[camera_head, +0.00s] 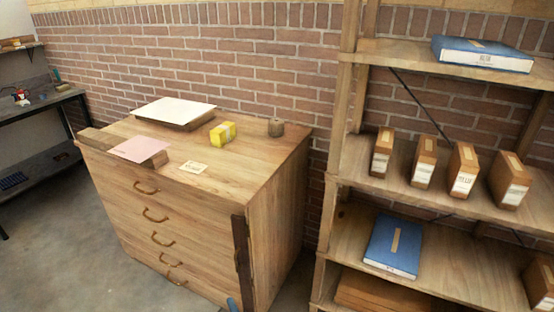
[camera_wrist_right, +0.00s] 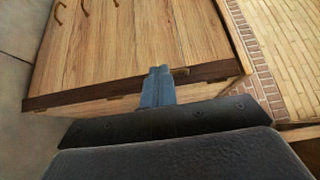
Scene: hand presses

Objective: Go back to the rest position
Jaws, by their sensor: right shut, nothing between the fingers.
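My right gripper (camera_head: 232,304) shows only as a small blue tip at the bottom edge of the head view, in front of the wooden drawer cabinet (camera_head: 215,225). In the right wrist view the blue fingers of the gripper (camera_wrist_right: 160,72) are together and empty, with the cabinet's wooden front (camera_wrist_right: 130,40) beyond them. I cannot tell how far the fingertips are from the cabinet. My left gripper is not in view.
The cabinet top holds a white sheet on a block (camera_head: 175,110), a pink sheet (camera_head: 139,149), a yellow pack (camera_head: 222,133) and a brown spool (camera_head: 276,128). A shelf unit (camera_head: 335,210) with boxes and blue binders stands right. Floor (camera_head: 60,240) is clear at left.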

